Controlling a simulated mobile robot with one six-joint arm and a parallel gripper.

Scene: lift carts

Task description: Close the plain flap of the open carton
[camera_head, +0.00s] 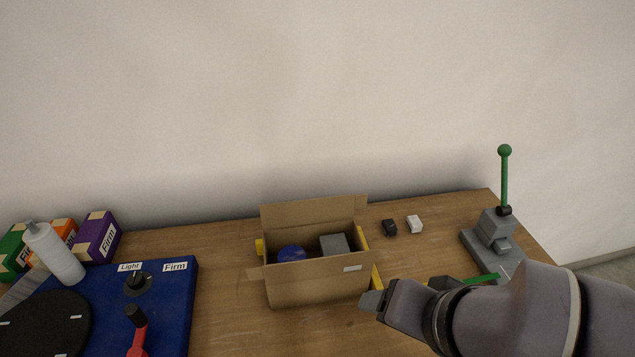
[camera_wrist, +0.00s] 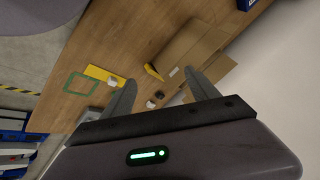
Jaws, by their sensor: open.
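The open carton (camera_head: 318,288) stands on the wooden table, with a blue round item (camera_head: 291,254) and a grey block (camera_head: 334,244) inside. A wide plain flap (camera_head: 312,212) stands up along its back edge, and a small flap sticks out at its left. A white label (camera_head: 352,268) is on the front face near the rim. My gripper (camera_head: 371,301) is just right of the carton's front right corner, apart from the flaps. In the wrist view its two fingers (camera_wrist: 160,76) are spread with nothing between them, and the carton (camera_wrist: 192,45) shows beyond them.
A black block (camera_head: 389,227) and a white block (camera_head: 414,224) lie right of the carton. A green-handled lever (camera_head: 504,180) stands at the right. A blue panel (camera_head: 180,305) with knobs, a white bottle (camera_head: 55,255) and several coloured boxes are at the left. Yellow strips flank the carton.

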